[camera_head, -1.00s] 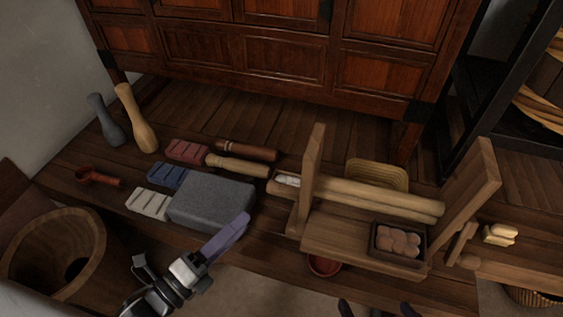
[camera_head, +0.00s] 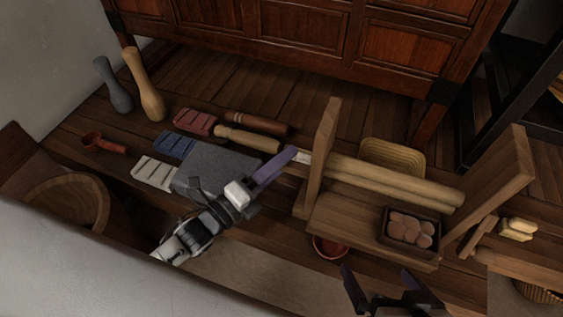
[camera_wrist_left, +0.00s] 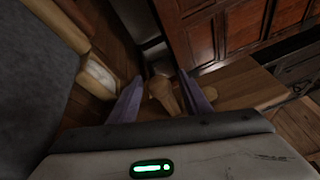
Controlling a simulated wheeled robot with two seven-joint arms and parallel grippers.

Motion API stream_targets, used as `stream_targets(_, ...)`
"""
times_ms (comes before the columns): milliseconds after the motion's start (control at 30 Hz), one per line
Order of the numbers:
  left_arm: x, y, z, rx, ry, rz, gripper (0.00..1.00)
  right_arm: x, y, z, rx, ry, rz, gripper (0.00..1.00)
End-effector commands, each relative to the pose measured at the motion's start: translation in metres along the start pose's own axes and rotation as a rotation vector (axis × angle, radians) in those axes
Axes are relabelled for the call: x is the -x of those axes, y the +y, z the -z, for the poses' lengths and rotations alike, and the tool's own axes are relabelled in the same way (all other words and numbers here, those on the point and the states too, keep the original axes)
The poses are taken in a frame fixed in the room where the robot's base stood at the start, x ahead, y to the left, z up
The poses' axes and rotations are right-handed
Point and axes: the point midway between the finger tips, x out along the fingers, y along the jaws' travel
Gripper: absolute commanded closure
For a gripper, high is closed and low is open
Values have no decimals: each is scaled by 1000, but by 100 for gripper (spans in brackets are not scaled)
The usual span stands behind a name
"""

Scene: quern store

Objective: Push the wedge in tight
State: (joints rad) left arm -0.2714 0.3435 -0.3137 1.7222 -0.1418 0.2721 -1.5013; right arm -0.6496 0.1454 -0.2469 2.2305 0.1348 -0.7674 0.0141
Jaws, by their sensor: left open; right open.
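A wooden press frame has a left upright (camera_head: 319,155), a right upright (camera_head: 503,185) and two long rounded beams (camera_head: 400,182) across it. A small whitish piece (camera_head: 303,157) shows at the beams' left end; I cannot tell if it is the wedge. A small wooden crosspiece (camera_head: 478,237) sits by the right upright. My left gripper (camera_head: 287,158) is open, its purple fingers close to the left upright and whitish piece. In the left wrist view its fingers (camera_wrist_left: 163,100) stand apart with a rounded wooden end between or beyond them. My right gripper (camera_head: 378,284) is open below the frame.
A grey stone block (camera_head: 215,168) lies under my left arm. Red (camera_head: 195,121), blue (camera_head: 174,144) and white (camera_head: 154,173) grooved blocks and a wooden pin (camera_head: 247,139) lie nearby. A box of round lumps (camera_head: 411,228) sits on the frame. A red bowl (camera_head: 330,247) is below.

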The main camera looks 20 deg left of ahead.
Motion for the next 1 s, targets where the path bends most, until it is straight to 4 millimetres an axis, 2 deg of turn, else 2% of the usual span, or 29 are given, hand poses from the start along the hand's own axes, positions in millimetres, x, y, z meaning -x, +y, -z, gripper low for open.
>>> stream_targets(200, 0, 0, 0, 1, 0, -1, 56, 0, 1, -1, 6, -4, -1, 0)
stream_targets(267, 0, 0, 0, 0, 0, -1, 64, 0, 2, -2, 7, -4, -1, 0)
stream_targets(467, 0, 0, 0, 0, 0, -1, 98, 0, 2, -4, 6, -8, -2, 0)
stream_targets(500, 0, 0, 0, 0, 0, -1, 100, 0, 2, -4, 6, -8, -2, 0)
stream_targets(633, -1, 0, 2, 1, 0, -1, 100, 1, 2, -5, 6, -10, -3, 0)
stream_targets(833, -11, -8, 25, 4, 0, -1, 100, 5, 2, 1, 1, 13, -11, 0)
stream_targets(1000, -14, -9, 32, 0, 3, -1, 100, 6, 3, -4, -12, 14, -15, 0)
